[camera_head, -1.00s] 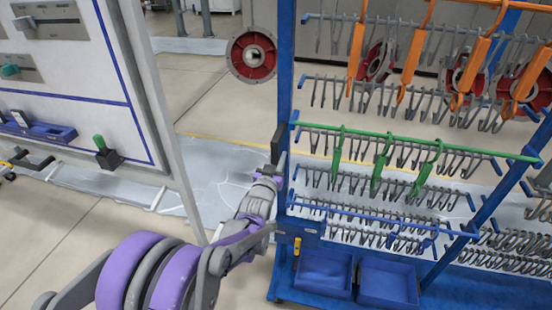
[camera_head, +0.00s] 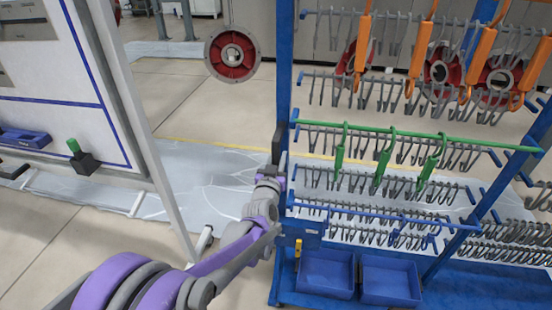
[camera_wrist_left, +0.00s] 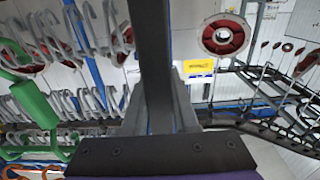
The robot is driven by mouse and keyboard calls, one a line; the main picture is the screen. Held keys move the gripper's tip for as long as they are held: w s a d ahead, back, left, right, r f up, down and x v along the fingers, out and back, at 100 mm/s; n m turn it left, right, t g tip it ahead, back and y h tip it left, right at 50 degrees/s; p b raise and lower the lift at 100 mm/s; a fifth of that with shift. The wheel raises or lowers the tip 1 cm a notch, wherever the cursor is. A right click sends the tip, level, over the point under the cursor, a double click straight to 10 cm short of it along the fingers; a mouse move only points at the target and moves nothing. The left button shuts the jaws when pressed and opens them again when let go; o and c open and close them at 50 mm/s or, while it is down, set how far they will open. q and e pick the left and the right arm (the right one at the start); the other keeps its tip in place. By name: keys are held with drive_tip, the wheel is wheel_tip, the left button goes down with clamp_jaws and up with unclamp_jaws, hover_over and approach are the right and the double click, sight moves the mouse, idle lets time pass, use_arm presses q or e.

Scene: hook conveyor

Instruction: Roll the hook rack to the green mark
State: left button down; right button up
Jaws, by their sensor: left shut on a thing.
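The hook rack (camera_head: 284,90) is a blue frame with rows of grey, green and orange hooks, filling the right half of the head view. My left gripper (camera_head: 279,168) is at its left post, shut on the black upright handle (camera_head: 279,140). In the left wrist view the dark handle (camera_wrist_left: 152,60) runs up between the fingers of my left gripper (camera_wrist_left: 158,115). My right gripper is out of view. I see no green mark on the visible floor.
A white panel (camera_head: 80,75) with blue lines stands close on the left. A red-centred disc (camera_head: 232,54) hangs behind, left of the rack. Blue bins (camera_head: 327,274) sit on the rack's base. A pale floor strip (camera_head: 215,170) with a yellow edge lies between panel and rack.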

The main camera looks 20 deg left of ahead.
use_arm(q)
drive_tip(key=c, duration=0.7)
unclamp_jaws()
drive_tip(key=shift+d, duration=0.1)
drive_tip(key=v, duration=1)
drive_tip(key=shift+s, duration=0.4)
